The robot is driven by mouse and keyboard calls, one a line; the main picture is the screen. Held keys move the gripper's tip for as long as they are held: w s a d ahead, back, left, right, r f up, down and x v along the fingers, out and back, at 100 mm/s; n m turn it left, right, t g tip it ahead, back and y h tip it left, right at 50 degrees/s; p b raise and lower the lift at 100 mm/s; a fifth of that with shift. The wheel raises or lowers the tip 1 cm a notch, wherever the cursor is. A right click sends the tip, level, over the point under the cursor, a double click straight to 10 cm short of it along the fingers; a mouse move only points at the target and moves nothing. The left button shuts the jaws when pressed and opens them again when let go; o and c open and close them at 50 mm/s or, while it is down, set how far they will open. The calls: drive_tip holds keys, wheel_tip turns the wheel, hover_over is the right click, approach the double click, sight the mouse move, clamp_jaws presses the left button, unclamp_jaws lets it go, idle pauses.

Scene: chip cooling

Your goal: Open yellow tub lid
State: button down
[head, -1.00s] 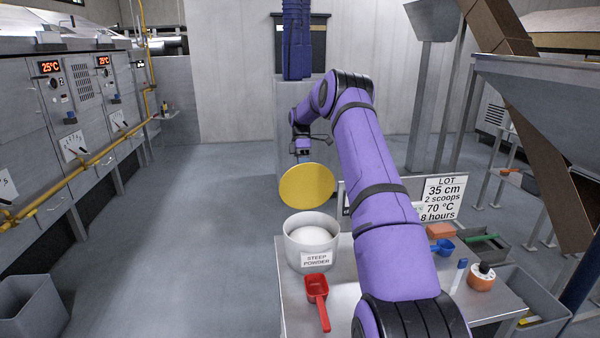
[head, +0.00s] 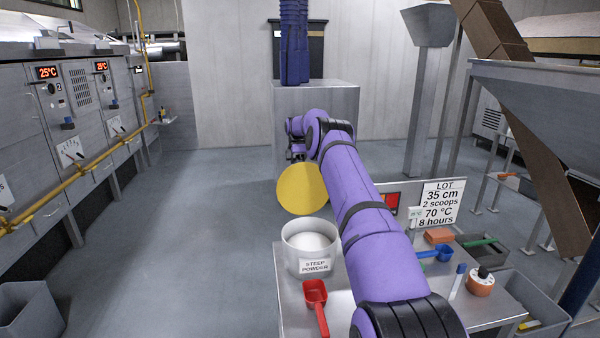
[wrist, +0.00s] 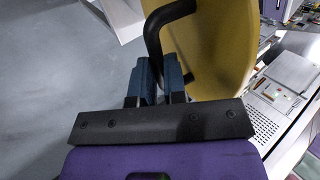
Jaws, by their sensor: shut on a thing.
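The yellow lid (head: 301,190) is off the tub and held tilted, nearly on edge, above and behind it in the head view. The steep powder tub (head: 296,262) stands open on the steel table, with white powder (head: 310,242) showing inside. In the wrist view my gripper (wrist: 162,70) is shut on the black handle (wrist: 153,32) of the yellow lid (wrist: 215,50). In the head view my gripper is mostly hidden behind the lid and my arm.
A red scoop (head: 316,300) lies in front of the tub on the table (head: 298,322). A blue scoop (head: 440,254), an orange block (head: 438,236) and an orange round item (head: 481,284) lie on the right. A lot sign (head: 440,204) stands at the back. Open floor (head: 200,240) lies left of the table.

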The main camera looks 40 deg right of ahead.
drive_tip(key=shift+f, duration=0.45)
drive_tip(key=c, duration=1.2)
unclamp_jaws()
drive_tip(key=shift+o, duration=0.2)
drive_tip(key=shift+r, duration=0.2)
drive_tip(key=shift+r, duration=0.1)
wheel_tip(320, 180, up, 3)
drive_tip(key=shift+s+r, duration=0.1)
drive_tip(key=shift+r, duration=0.05)
drive_tip(key=s+a, duration=0.4)
drive_tip(key=s, duration=0.3)
drive_tip(key=s+a+r, duration=0.1)
drive_tip(key=s+a, duration=0.2)
drive_tip(key=s, duration=0.4)
drive_tip(key=shift+a+r, duration=0.2)
drive_tip(key=shift+a, duration=0.15)
drive_tip(key=shift+w, duration=0.1)
